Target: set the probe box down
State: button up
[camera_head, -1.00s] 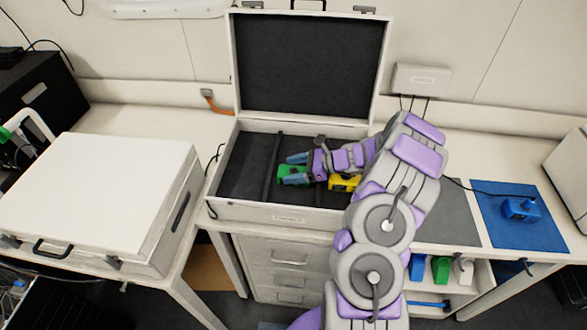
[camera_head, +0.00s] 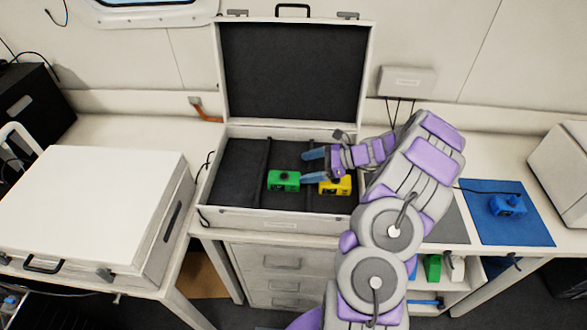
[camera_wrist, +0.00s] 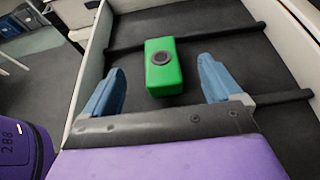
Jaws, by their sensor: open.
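A green probe box (camera_head: 284,181) with a dark round knob lies in the open case (camera_head: 264,216), on its dark lining between two dark divider bars. In the wrist view the green box (camera_wrist: 163,72) sits ahead of and between my two blue fingertips, with gaps on both sides. My gripper (camera_head: 312,167) is open and empty, inside the case area to the right of the green box. A yellow box (camera_head: 336,186) lies in the case just right of the green one, partly hidden by my gripper and arm.
The case lid (camera_head: 293,73) stands open at the back. A closed white case (camera_head: 90,210) is at the left. A blue box (camera_head: 507,204) sits on a blue mat (camera_head: 500,232) at the right. A shelf below holds another green item (camera_head: 432,267).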

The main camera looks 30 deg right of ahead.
jog(key=s+a+r+n+g+h, duration=0.1)
jog(key=s+a+r+n+g, duration=0.45)
jog(key=a, duration=0.55)
jog(key=s+a+r+n+g+h, duration=0.1)
jog(key=s+a+r+n+g, duration=0.2)
jog(key=s+a+r+n, duration=0.65)
jog(key=s+a+n+h, duration=0.2)
jog(key=s+n+h, duration=0.7)
jog(key=s, duration=1.1)
jog(key=shift+s+a+r+n+g, duration=0.2)
jog(key=shift+a+r+n+g, duration=0.05)
jog(key=shift+a+n+g, duration=0.15)
notch_tip(320, 180, down, 3)
jog(key=b, duration=0.3)
